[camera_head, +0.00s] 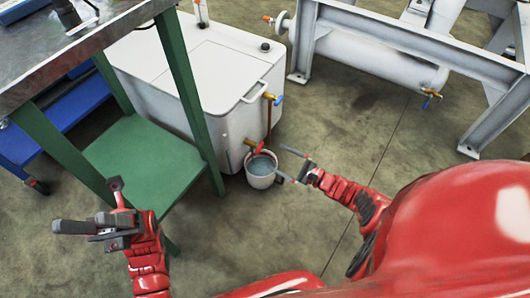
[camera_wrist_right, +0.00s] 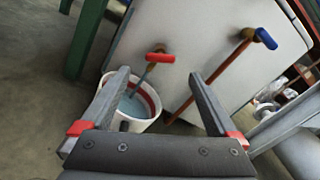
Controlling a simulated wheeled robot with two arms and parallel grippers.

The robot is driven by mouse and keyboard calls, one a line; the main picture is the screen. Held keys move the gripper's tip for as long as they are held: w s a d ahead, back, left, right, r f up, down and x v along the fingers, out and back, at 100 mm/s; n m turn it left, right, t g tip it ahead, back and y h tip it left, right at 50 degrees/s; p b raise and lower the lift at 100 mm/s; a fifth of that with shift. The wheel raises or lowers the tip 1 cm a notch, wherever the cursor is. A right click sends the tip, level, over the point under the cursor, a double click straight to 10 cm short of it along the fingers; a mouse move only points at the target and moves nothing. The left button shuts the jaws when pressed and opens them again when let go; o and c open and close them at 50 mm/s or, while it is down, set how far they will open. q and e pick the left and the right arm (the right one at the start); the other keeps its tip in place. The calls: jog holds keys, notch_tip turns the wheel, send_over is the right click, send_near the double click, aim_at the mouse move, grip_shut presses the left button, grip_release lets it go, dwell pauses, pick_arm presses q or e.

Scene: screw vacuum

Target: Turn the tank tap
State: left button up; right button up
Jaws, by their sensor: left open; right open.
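The white tank (camera_head: 230,75) stands beside the green-legged table. A tap with a red handle (camera_head: 260,147) sticks out low on its side, above a white bucket (camera_head: 261,181) holding liquid. A second tap with a blue handle (camera_head: 276,99) sits higher. My right gripper (camera_head: 281,164) is open and empty, just right of the bucket. In the right wrist view the red handle (camera_wrist_right: 160,58) appears between and beyond the open fingertips (camera_wrist_right: 158,75), apart from them. The blue handle (camera_wrist_right: 265,38) is to the right there. My left gripper (camera_head: 85,205) is open and empty at lower left.
A green shelf (camera_head: 140,150) and table leg stand between my left gripper and the tank. A grey metal frame (camera_head: 400,60) with a white cylinder stands at upper right. The concrete floor (camera_head: 350,130) right of the bucket is clear.

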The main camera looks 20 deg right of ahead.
aim_at(259, 148)
pick_arm(q)
jog(key=s+a+r+m+t+y+b, duration=0.3)
jog(key=s+a+m+t+y, duration=0.5)
jog(key=s+m+t+y, duration=0.4)
jog(key=y, duration=0.4)
jog(key=shift+a+r+m+y, duration=0.3)
jog(key=shift+m+y, duration=0.1)
pick_arm(e)
jog(key=x, duration=0.6)
jog(key=shift+w+a, duration=0.25)
jog(key=shift+w, duration=0.05)
jog(key=c, duration=1.4)
pick_arm(q)
jog(key=w+d+n+g+h+p, duration=0.1)
jog(key=w+d+n+g+h, duration=0.1)
jog(key=w+d+g, duration=0.2)
jog(key=shift+w+r+g, duration=0.25)
jog(key=shift+r+g, duration=0.15)
jog(key=shift+g, duration=0.3)
pick_arm(e)
jog(key=shift+m, duration=2.7)
